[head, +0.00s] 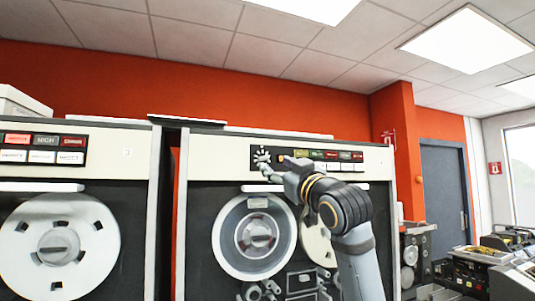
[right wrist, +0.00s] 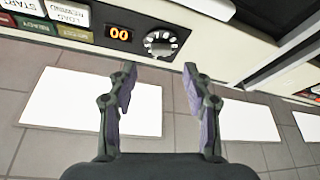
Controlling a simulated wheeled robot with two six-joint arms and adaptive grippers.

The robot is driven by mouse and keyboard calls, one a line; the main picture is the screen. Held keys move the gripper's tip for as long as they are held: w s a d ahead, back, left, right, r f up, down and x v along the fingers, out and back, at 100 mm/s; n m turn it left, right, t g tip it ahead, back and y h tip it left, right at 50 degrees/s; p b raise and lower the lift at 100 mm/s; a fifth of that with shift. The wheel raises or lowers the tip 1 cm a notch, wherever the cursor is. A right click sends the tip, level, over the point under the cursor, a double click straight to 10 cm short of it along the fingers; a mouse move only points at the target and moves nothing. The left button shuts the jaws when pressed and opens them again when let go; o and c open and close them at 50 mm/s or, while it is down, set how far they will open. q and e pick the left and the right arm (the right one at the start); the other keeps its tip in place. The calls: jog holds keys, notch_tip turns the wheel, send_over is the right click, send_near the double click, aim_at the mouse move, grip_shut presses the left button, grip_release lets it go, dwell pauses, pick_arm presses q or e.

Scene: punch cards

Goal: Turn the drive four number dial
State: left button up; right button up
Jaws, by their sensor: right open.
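The number dial (head: 261,155) is a pale round knob on the dark control strip of the right-hand tape drive (head: 215,160). In the right wrist view the gripper (right wrist: 159,72) is open and empty. Its fingertips sit on either side of the dial's line, apart from it in the picture. My left gripper is not in view.
An orange "00" display (right wrist: 119,34) sits beside the dial, with a row of buttons (right wrist: 67,14) beyond it. Another tape drive (head: 130,200) with a large reel stands at the left. Card equipment (head: 480,265) stands at the far right.

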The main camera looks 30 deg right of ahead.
aim_at(264, 158)
jog(key=x, duration=0.1)
jog(key=p+x, duration=0.1)
jog(key=x, duration=0.1)
jog(key=p+x, duration=0.1)
jog(key=x, duration=0.1)
jog(key=shift+s+a+r, duration=0.1)
jog(key=shift+a+r, duration=0.15)
jog(key=shift+w+d+f, duration=0.1)
jog(key=shift+w+d, duration=0.15)
jog(key=shift+w, duration=0.35)
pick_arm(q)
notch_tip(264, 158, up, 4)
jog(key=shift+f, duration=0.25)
pick_arm(e)
jog(key=shift+s+a, duration=0.1)
jog(key=c, duration=0.3)
grip_shut()
